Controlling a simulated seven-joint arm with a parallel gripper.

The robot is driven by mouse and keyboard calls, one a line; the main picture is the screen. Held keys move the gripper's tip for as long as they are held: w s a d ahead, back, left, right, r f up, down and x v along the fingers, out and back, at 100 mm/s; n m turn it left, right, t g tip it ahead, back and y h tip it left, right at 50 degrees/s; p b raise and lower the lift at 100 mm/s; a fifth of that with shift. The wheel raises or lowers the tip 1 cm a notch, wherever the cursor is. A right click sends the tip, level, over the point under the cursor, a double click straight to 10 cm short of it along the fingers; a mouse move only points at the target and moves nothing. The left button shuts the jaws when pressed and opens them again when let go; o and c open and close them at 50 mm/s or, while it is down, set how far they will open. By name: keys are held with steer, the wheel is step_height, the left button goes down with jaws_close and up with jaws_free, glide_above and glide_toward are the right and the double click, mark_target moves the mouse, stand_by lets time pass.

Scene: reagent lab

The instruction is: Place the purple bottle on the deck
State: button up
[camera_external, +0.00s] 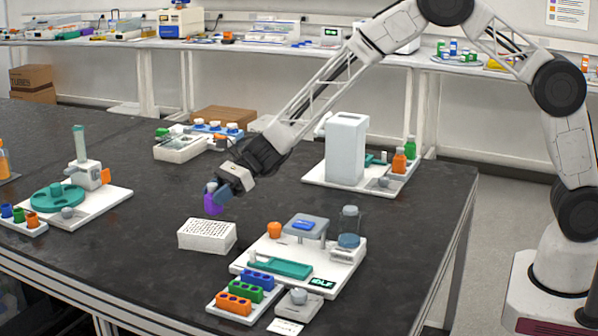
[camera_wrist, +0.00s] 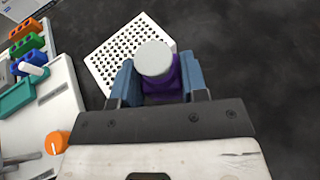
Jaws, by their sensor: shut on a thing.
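The purple bottle (camera_external: 213,204) has a pale grey cap and is held in my gripper (camera_external: 222,190) in the external view. In the wrist view the bottle (camera_wrist: 163,82) sits between the two blue fingers of my gripper (camera_wrist: 155,82), which are shut on its sides. The bottle looks roughly upright. It appears above the dark table, just behind the white perforated rack; its exact height is unclear. Which surface is the deck is not marked; a white platform (camera_external: 250,262) with instruments stands to the right of the rack.
The white perforated rack (camera_external: 207,236) is close to the bottle; it also shows in the wrist view (camera_wrist: 104,75). Orange, green and blue tube racks (camera_external: 233,304) stand at the front. A white board with a teal disc (camera_external: 92,212) is at left. Dark tabletop (camera_external: 150,265) between is clear.

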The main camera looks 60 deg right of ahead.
steer(key=shift+w+a+f, duration=0.15)
steer(key=shift+w+a, duration=0.3)
steer(key=shift+w, duration=0.9)
steer(key=shift+w+a+f, duration=0.1)
steer(key=shift+w+a, duration=0.4)
steer(key=shift+w, duration=0.9)
steer(key=shift+w+a+f, duration=0.15)
steer(key=shift+w+a, duration=0.3)
steer(key=shift+w, duration=0.9)
steer(key=shift+f, duration=1.75)
steer(key=shift+f, duration=0.15)
steer(key=o, duration=1)
steer(key=shift+d+r, duration=0.1)
steer(key=shift+r, duration=0.1)
steer(key=v, duration=1.2)
steer(key=shift+s, duration=0.1)
